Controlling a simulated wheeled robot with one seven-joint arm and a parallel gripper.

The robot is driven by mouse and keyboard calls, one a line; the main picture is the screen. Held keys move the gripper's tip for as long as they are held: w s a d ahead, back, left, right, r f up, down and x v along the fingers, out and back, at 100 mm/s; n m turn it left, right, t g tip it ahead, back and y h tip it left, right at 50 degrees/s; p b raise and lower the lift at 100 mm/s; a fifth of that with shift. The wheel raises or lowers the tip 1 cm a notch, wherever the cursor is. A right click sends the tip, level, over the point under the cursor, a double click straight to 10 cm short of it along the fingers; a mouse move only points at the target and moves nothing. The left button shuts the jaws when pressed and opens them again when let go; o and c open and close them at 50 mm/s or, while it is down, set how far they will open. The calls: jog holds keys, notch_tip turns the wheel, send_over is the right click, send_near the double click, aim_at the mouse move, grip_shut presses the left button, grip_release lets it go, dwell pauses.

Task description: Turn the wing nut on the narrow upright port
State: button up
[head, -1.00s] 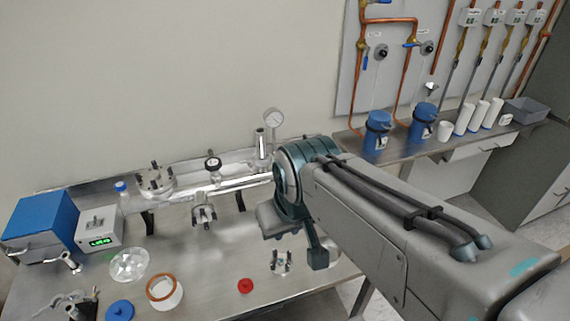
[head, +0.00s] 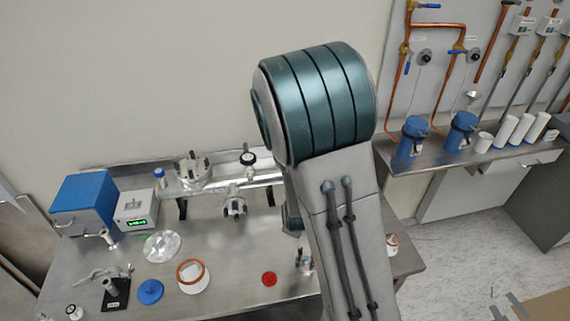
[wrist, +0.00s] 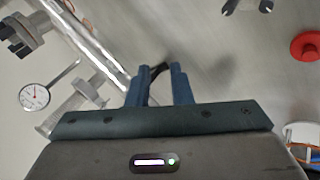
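The metal manifold (head: 263,180) runs along the back of the steel bench. In the head view my raised arm hides its right part, where the narrow upright port and the gauge stood earlier. In the wrist view, the manifold tube (wrist: 98,48) slants down past my gripper (wrist: 160,72). The round gauge (wrist: 34,96) is at the left. A pale metal fitting (wrist: 88,90) juts from the tube; I cannot tell whether it is the narrow port. No wing nut on that port can be made out. My gripper's two blue fingers are apart, with a dark bracket-like piece showing between their tips.
A red cap (head: 269,278), a white jar with an orange rim (head: 192,276), a blue lid (head: 150,291) and a glass dish (head: 162,246) lie on the bench. Blue flasks (head: 412,138) stand on the right-hand bench. A flanged port with several studs (head: 193,170) rises from the manifold.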

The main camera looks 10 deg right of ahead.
jog(key=w+d+f+n+t+h+p, duration=0.1)
jog(key=w+d+f+n+t+h, duration=0.2)
jog(key=n, duration=0.4)
jog(key=a+r+n+t+y+p, duration=0.1)
jog(key=a+r+n+t+y, duration=0.2)
jog(key=n, duration=0.6)
jog(key=r+n+t+y+p, duration=0.15)
jog(key=n+t, duration=0.35)
jog(key=n, duration=0.5)
jog(key=w+b, duration=0.4)
jog(key=w, duration=0.9)
jog(key=shift+w+r, duration=0.4)
jog(key=shift+r, duration=0.05)
jog(key=shift+a, duration=0.1)
grip_shut()
